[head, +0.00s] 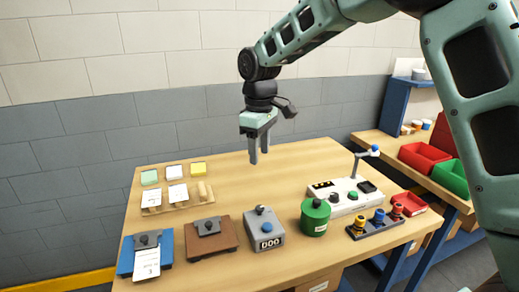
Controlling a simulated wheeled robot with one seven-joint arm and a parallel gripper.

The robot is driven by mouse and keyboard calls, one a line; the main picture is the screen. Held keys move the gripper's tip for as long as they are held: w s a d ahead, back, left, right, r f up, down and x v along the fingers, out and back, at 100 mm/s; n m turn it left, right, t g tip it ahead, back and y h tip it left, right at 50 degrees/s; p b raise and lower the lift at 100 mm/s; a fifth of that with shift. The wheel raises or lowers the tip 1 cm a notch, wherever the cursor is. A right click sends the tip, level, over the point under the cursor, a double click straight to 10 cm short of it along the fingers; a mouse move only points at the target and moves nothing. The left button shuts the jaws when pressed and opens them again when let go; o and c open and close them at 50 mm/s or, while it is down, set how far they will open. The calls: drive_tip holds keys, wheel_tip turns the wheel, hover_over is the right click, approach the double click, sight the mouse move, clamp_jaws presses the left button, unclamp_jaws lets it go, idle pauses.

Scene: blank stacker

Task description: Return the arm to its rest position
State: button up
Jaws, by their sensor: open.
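My gripper (259,158) hangs from my raised arm above the back middle of the wooden table (245,185). Its two fingers point down and stand apart with nothing between them. It is clear of the table and touches no object. The arm reaches in from the upper right of the head view.
A blue stacker base (165,252), a brown one (232,238), a grey counter box (267,236) and a green canister (314,222) line the front. A white control box (340,202) stands right; cards lie at left. Red (423,156) and green bins fill a side bench. The table's back middle is clear.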

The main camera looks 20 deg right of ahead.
drive_tip(key=s+a, duration=0.4)
drive_tip(key=s, duration=0.6)
drive_tip(key=s+a, duration=0.4)
drive_tip(key=s, duration=0.5)
drive_tip(key=s+d+f, duration=0.1)
drive_tip(key=s, duration=0.6)
drive_tip(key=s+f+m, duration=0.1)
drive_tip(key=s+f, duration=0.1)
drive_tip(key=s, duration=0.6)
drive_tip(key=shift+d+f+y, duration=0.3)
drive_tip(key=shift+d, duration=0.05)
